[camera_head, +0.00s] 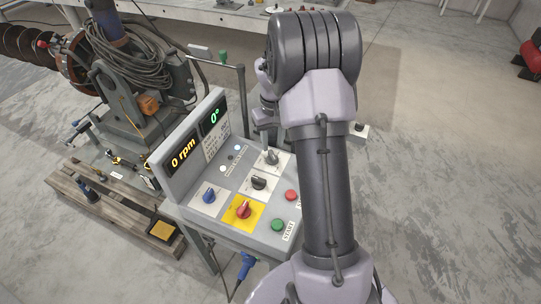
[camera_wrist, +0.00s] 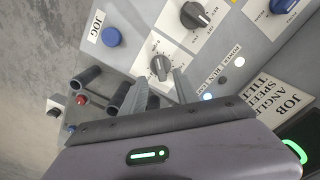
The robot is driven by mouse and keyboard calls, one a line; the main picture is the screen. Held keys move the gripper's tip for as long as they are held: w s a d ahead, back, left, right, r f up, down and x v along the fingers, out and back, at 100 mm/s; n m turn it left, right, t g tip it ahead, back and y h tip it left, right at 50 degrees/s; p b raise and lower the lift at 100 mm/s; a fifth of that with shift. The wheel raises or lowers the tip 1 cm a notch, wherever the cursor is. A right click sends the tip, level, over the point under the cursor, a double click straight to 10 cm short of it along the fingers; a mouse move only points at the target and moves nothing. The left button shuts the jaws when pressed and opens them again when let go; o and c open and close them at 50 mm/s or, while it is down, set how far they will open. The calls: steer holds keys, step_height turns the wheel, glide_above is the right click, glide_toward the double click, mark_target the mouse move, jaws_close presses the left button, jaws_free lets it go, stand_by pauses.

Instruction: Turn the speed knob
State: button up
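The grey control panel (camera_head: 232,178) carries several knobs. A grey knob (camera_head: 271,157) sits on a white plate at its far end, and a dark knob (camera_head: 259,182) is nearer. A blue knob (camera_head: 209,196) is at left, and a red knob (camera_head: 243,209) is on a yellow plate. Which is the speed knob I cannot read. In the wrist view, my gripper (camera_wrist: 160,78) is open, with its fingertips apart. The grey knob (camera_wrist: 160,67) appears just beyond and between the tips; contact is unclear. The dark knob (camera_wrist: 195,15) is farther up. My arm hides much of the gripper in the head view.
The displays (camera_head: 183,160) read 0 rpm and 0°. Red (camera_head: 291,195) and green (camera_head: 278,225) buttons line the panel's right side. Open floor lies right of my arm.

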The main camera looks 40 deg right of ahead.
mark_target(272, 155)
step_height(272, 155, down, 6)
steer(key=shift+r+b, duration=0.25)
steer(key=shift+b, duration=0.3)
jaws_close()
